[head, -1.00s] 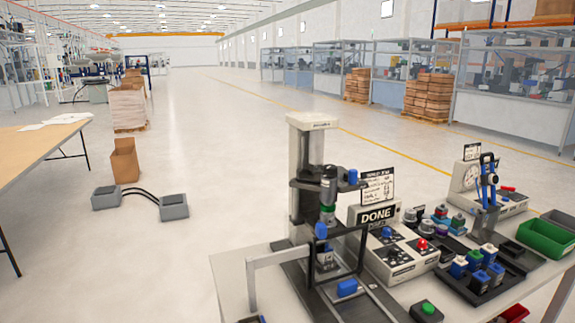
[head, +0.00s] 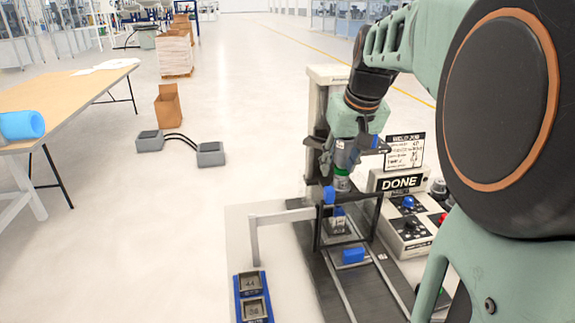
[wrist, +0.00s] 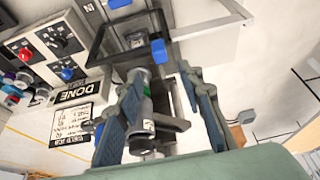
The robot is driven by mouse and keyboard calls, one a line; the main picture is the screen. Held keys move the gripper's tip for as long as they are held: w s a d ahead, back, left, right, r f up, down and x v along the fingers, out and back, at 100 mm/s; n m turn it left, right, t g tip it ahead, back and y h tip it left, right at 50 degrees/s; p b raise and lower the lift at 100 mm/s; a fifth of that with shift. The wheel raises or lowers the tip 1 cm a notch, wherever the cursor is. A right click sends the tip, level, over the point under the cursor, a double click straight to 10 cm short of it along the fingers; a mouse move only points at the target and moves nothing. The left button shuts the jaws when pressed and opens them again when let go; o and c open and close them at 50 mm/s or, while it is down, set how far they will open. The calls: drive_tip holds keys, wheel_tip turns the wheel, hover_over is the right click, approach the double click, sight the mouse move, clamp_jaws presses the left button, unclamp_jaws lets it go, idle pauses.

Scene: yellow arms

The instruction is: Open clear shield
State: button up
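The clear shield (head: 378,213) is a black frame standing upright in front of the lower part of a welding press (head: 324,100). A blue knob (head: 329,194) is on the frame, and it also shows in the wrist view (wrist: 158,50). The clear pane itself is hard to make out. My gripper (head: 344,166) is in front of the press column, above the knob in the head view. In the wrist view, my gripper (wrist: 162,72) has its two fingers spread apart with nothing held. The knob appears just beyond the fingertips, with no clear contact.
A control box with a DONE sign (head: 400,183) stands right of the press. A grey bracket (head: 254,240) and a blue-edged tray (head: 236,300) are at the left. A blue block (head: 353,256) lies in front of the shield. My arm hides the table's right side.

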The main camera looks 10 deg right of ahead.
sight(330, 189)
drive_tip(key=x, duration=1)
drive_tip(key=shift+f, duration=0.35)
drive_tip(key=shift+c, duration=0.7)
clamp_jaws()
